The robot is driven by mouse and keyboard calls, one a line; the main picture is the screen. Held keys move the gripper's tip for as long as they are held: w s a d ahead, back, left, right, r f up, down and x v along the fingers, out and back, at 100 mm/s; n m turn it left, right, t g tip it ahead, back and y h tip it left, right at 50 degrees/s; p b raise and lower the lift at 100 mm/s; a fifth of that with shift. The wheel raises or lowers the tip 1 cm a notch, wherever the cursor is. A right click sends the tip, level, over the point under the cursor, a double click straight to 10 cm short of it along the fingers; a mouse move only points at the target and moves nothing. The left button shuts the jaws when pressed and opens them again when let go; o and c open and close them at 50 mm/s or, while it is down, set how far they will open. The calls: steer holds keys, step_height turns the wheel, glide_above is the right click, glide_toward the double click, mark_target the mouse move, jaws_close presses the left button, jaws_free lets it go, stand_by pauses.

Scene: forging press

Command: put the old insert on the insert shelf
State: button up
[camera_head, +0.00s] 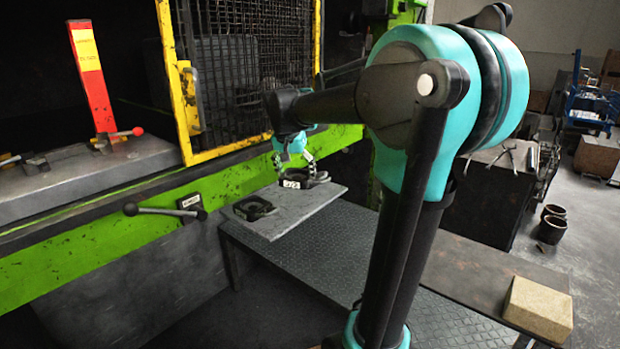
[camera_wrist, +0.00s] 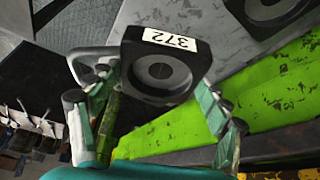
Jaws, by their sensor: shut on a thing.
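My gripper (camera_head: 294,163) is shut on a dark, thick insert (camera_head: 303,181) with a round recess and a white label. In the wrist view, the label on the held insert (camera_wrist: 160,72) reads 372, upside down, and the fingers hold it from both sides. The grey insert shelf (camera_head: 290,219) is a flat plate in front of the green press. The held insert is over the shelf's far part in the head view; I cannot tell whether it touches. A second dark insert (camera_head: 253,208) lies on the shelf's near left part and shows partly in the wrist view (camera_wrist: 268,12).
The green press beam (camera_head: 110,240) with a lever (camera_head: 165,211) runs beside the shelf. A yellow-framed mesh guard (camera_head: 250,75) stands behind. A ribbed dark table (camera_head: 330,265) is below. A tan block (camera_head: 538,308) sits at right. The shelf's middle is bare.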

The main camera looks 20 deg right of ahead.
steer(key=w+a, duration=0.4)
steer(key=w, duration=0.1)
steer(key=shift+d+f, duration=0.15)
steer(key=shift+f, duration=3)
steer(key=shift+w+f, duration=0.2)
steer(key=shift+f, duration=0.15)
steer(key=shift+f, duration=0.1)
steer(key=o, duration=1.9)
steer(key=v, duration=1.2)
